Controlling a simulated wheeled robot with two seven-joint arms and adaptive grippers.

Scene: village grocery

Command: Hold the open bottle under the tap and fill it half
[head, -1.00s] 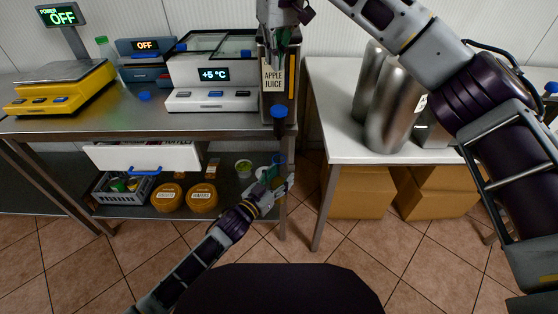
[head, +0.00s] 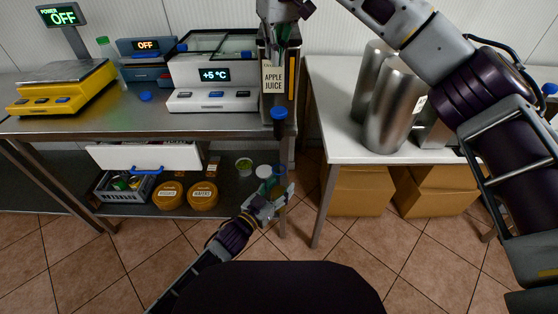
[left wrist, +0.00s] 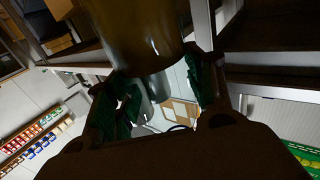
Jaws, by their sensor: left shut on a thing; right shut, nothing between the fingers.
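The juice dispenser (head: 291,62), labelled "APPLE JUICE", stands at the right end of the steel counter. Its blue tap (head: 279,113) hangs over the counter's edge. My left gripper (head: 268,191) is below the tap, shut on the bottle (head: 279,171), which looks small and bluish there and is partly hidden by the fingers. A gap separates bottle and tap. In the left wrist view a large brownish cylinder (left wrist: 140,35), apparently the bottle, is close to the green finger pads. Its fill level cannot be told. My right gripper (head: 288,14) is shut and empty at the dispenser's top.
A blue cap (head: 146,96) lies on the counter (head: 85,122) near a yellow scale (head: 62,88) and a cooler reading +5 °C (head: 213,83). Jars (head: 203,195) and a crate (head: 113,190) are on the lower shelf. Steel cylinders (head: 395,106) stand on the white table (head: 335,103).

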